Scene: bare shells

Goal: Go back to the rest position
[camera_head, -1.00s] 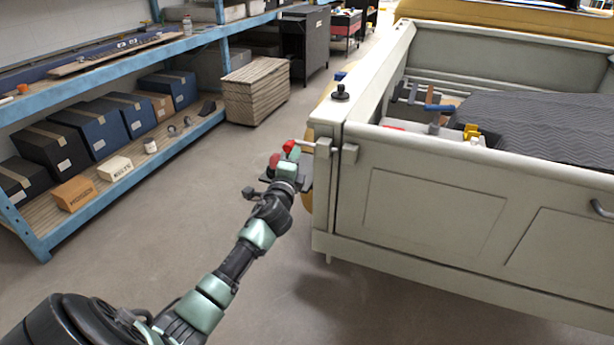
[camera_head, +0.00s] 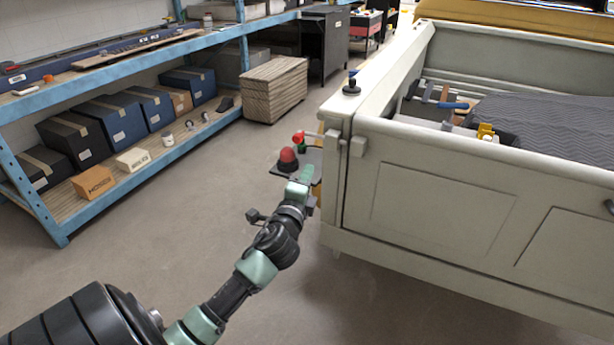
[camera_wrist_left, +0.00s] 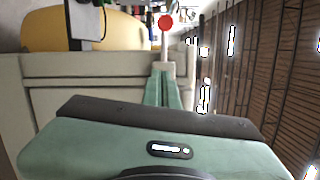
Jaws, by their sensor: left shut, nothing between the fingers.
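My left arm comes in from the lower left of the head view. Its gripper (camera_head: 306,172) is near the corner of the pale truck bed, just below a red-knobbed latch lever (camera_head: 298,137). In the left wrist view, the green fingers (camera_wrist_left: 163,85) are together with nothing between them. The red knob (camera_wrist_left: 166,22) on its pale rod shows beyond the fingertips there, apart from them as far as I can tell. My right gripper is in neither view.
The truck bed's closed panel (camera_head: 440,205) stands close on the right. A blue shelf rack (camera_head: 150,190) with dark boxes lines the left. A red dome (camera_head: 287,158) on a dark plate is just beyond the gripper. The floor (camera_head: 180,235) between is clear.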

